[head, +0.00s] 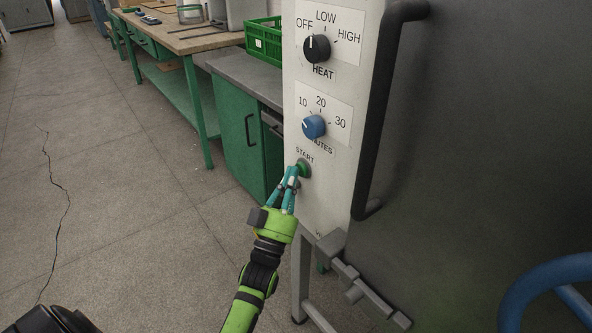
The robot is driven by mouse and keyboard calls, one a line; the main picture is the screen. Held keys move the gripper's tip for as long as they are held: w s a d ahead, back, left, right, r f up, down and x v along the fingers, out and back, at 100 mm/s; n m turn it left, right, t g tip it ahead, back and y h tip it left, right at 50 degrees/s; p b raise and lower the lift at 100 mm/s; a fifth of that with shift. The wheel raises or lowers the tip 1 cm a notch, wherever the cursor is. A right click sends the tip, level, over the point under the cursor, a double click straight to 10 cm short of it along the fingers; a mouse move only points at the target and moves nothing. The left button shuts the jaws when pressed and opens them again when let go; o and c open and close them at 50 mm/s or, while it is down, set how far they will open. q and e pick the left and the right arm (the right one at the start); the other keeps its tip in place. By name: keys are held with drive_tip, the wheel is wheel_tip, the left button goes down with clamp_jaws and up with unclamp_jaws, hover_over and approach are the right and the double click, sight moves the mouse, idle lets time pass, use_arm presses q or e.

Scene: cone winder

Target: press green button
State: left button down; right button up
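The green START button (304,169) is on the white control panel (329,200), below the blue minutes knob (313,126). My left gripper (294,170) is at the button's left side in the head view, its teal fingers drawn together at the tips with nothing between them. The fingertips overlap the button's left edge, and I cannot tell whether they touch it or whether it is pressed in. My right gripper is not in view.
A black heat knob (316,48) sits higher on the panel. A long black handle (380,110) runs beside it on the dark door. A green cabinet (238,135) and a workbench (183,40) stand behind. The floor at left is clear apart from a crack.

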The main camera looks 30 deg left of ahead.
use_arm(q)
drive_tip(key=shift+w+d+r, duration=0.1)
drive_tip(key=shift+d+r, duration=0.1)
drive_tip(key=shift+r, duration=0.05)
drive_tip(key=s, duration=0.1)
drive_tip(key=s+a+p, duration=0.1)
drive_tip(key=s, duration=0.1)
drive_tip(key=s+a+p, duration=0.1)
drive_tip(key=s, duration=0.1)
drive_tip(key=shift+a+f, duration=0.1)
drive_tip(key=shift+f, duration=0.15)
idle(0.3)
